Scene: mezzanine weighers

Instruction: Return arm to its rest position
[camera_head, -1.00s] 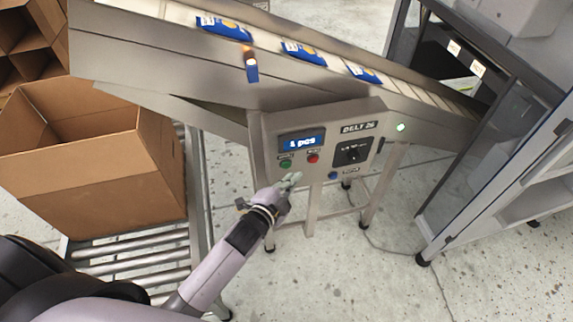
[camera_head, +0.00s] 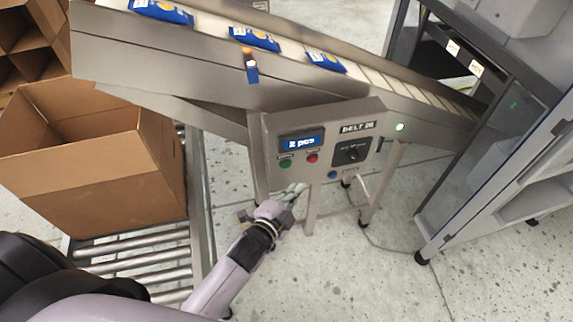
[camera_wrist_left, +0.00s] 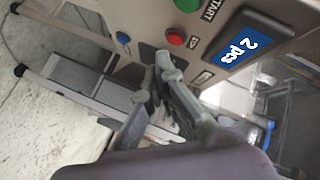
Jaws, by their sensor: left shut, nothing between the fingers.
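My left gripper (camera_head: 294,191) is shut and empty just below the lower left of the control panel (camera_head: 268,142) marked BELT 26. In the head view the fingertips appear near the panel's lower edge; whether they touch it I cannot tell. The panel has a display (camera_head: 301,142) reading "2 pcs", a green button (camera_head: 285,163), a red button (camera_head: 312,158), a blue button (camera_head: 332,175) and a black dial (camera_head: 351,151). In the left wrist view the shut fingers (camera_wrist_left: 165,65) point toward the panel, beside the red button (camera_wrist_left: 176,37). My right gripper is not in view.
The inclined conveyor (camera_head: 190,75) carries several blue packets (camera_head: 254,38). An open cardboard box (camera_head: 100,195) stands on a roller track (camera_head: 135,262) at left. A grey cabinet (camera_head: 520,150) stands at right. Speckled floor (camera_head: 330,270) is clear in front of the panel.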

